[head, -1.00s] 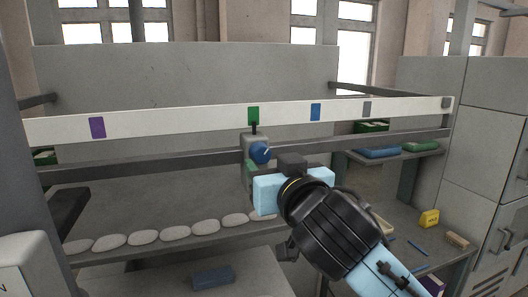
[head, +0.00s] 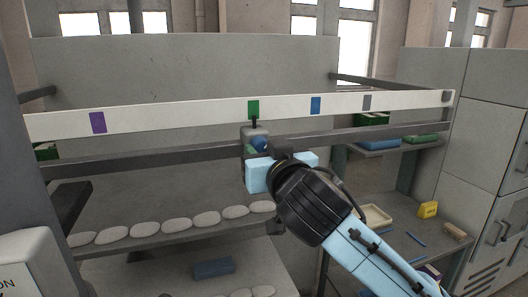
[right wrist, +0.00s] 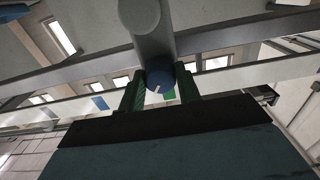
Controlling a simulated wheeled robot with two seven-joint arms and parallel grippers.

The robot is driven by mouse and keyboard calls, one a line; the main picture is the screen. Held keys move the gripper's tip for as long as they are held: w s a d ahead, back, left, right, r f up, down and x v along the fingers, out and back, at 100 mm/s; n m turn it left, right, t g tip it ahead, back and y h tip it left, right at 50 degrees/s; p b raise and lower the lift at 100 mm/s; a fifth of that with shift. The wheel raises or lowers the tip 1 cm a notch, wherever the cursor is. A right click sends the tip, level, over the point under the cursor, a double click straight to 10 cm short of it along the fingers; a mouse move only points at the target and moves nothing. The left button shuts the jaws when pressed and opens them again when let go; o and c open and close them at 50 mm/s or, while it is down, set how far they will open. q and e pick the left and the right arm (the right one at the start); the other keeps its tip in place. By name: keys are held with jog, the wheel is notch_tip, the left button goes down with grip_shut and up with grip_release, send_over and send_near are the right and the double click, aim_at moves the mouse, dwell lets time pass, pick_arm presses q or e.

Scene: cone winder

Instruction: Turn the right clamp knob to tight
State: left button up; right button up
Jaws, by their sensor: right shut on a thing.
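The blue clamp knob (head: 260,143) sits on the front of a small grey clamp block (head: 251,133) on the dark rail, under the green mark of the white strip. My right gripper (head: 258,152) reaches up to it and covers its lower part in the head view. In the right wrist view the blue knob (right wrist: 159,76), with a pale line on its face, lies between the two dark green fingers (right wrist: 160,92). The gripper is shut on the knob. My left gripper is not in view.
The white strip (head: 190,116) carries purple, green, blue and grey marks. Several pale oval pieces (head: 177,225) lie in a row on the shelf below. A blue box (head: 213,268) lies lower down. At right, a bench holds a yellow box (head: 428,209) and a tray (head: 375,215).

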jog(key=shift+c, duration=0.4)
jog(key=shift+n, duration=0.4)
jog(key=shift+n+p, duration=0.4)
jog(key=shift+n, duration=0.6)
jog(key=n, duration=0.3)
jog(key=shift+n, duration=0.3)
jog(key=n, duration=0.4)
jog(key=shift+n, duration=0.3)
jog(key=n, duration=0.4)
jog(key=o, duration=1)
jog(key=shift+c, duration=0.2)
